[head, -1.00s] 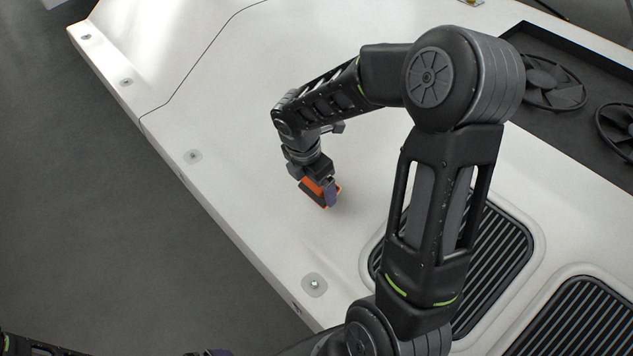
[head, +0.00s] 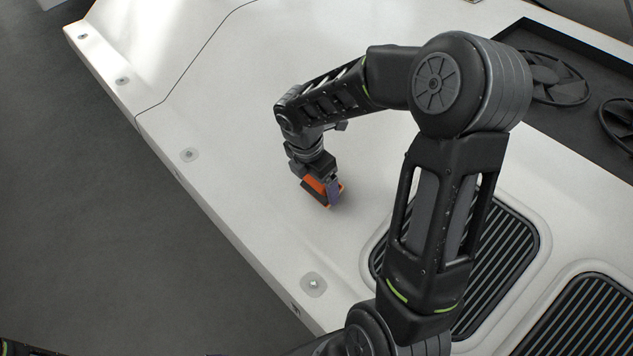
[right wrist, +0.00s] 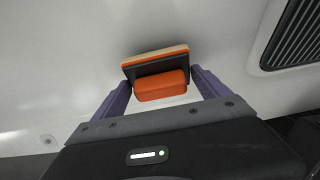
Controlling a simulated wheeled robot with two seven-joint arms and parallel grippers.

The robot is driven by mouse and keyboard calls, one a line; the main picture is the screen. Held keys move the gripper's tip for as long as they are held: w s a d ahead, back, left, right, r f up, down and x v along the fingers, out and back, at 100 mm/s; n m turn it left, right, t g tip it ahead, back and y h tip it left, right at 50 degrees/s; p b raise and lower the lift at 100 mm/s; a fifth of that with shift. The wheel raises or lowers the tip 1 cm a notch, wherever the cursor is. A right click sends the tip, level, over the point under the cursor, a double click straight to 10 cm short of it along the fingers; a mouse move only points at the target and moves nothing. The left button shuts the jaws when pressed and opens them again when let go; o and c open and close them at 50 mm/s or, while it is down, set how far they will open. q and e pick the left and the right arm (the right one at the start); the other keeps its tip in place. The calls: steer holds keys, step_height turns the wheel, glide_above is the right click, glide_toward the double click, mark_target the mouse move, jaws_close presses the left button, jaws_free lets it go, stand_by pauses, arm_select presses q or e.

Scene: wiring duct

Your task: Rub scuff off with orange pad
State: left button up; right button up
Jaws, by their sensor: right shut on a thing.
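The orange pad (head: 315,186) is a small block over the white panel (head: 240,130). In the right wrist view the pad (right wrist: 162,85) shows an orange grip, a dark plate and a cream-and-orange layer on its far side. My right gripper (head: 330,190) is shut on the pad, with a purple finger on each side of the orange grip in the right wrist view (right wrist: 161,82). The pad is at or very near the panel; I cannot tell whether it touches. I cannot make out a scuff; the arm and pad hide part of the panel. My left gripper is out of view.
Slatted black vents (head: 505,245) are set in the panel at the right. A dark recess with fans (head: 556,80) lies at the upper right. Several bolt heads (head: 313,283) line the panel's left edge, beyond which is grey floor (head: 90,220). The panel left of the pad is clear.

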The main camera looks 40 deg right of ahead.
steer(key=a+r+p, duration=0.2)
steer(key=r, duration=0.1)
steer(key=a+r+p, duration=0.1)
steer(key=r+p, duration=0.1)
steer(key=shift+s+a, duration=0.15)
stand_by(0.7)
